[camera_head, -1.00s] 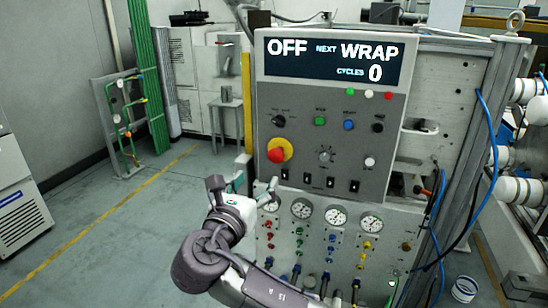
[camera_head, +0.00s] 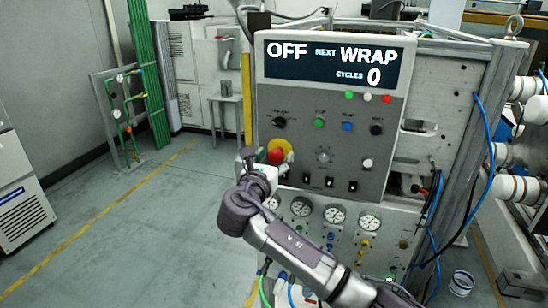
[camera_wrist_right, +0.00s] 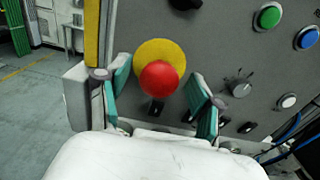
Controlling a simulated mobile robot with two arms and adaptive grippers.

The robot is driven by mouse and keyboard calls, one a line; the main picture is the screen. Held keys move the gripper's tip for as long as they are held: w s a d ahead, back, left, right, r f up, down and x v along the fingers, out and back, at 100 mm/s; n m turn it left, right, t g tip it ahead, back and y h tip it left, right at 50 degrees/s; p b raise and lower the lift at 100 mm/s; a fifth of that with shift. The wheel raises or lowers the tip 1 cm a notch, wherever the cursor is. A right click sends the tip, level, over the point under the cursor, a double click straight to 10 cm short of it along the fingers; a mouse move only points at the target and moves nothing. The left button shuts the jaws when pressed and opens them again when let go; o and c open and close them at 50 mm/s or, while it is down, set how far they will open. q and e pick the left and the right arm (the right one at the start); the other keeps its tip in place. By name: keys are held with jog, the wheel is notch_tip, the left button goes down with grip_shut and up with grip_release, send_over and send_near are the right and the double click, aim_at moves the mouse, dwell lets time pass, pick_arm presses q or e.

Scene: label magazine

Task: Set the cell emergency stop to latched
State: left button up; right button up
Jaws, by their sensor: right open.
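The emergency stop is a red mushroom button (camera_head: 275,156) on a round yellow plate, at the left side of the grey control panel. The wrist view shows the red button (camera_wrist_right: 159,80) and its yellow plate (camera_wrist_right: 160,51) in full. My right gripper (camera_head: 266,161) is at the button, in front of the panel. In the wrist view its two teal-padded fingers (camera_wrist_right: 160,88) are open, one on either side of the button, with gaps between pads and button. I cannot tell whether the button is pressed in. My left gripper is not in view.
The panel display (camera_head: 333,62) reads OFF, NEXT WRAP, CYCLES 0. A green button (camera_head: 319,123), a blue button (camera_head: 347,126) and black knobs sit right of the stop. Gauges (camera_head: 333,214) are below. Open floor (camera_head: 130,235) lies to the left.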

grip_shut()
jog(key=shift+w+d+r+p, duration=0.2)
jog(key=shift+w+p, duration=0.15)
jog(key=shift+w, duration=0.1)
jog(key=shift+w+d+f, duration=0.1)
jog(key=shift+w, duration=0.25)
jog(key=shift+c, duration=1.1)
grip_release()
jog(key=shift+o, duration=1.1)
jog(key=shift+w+f, duration=0.1)
jog(key=shift+w, duration=0.05)
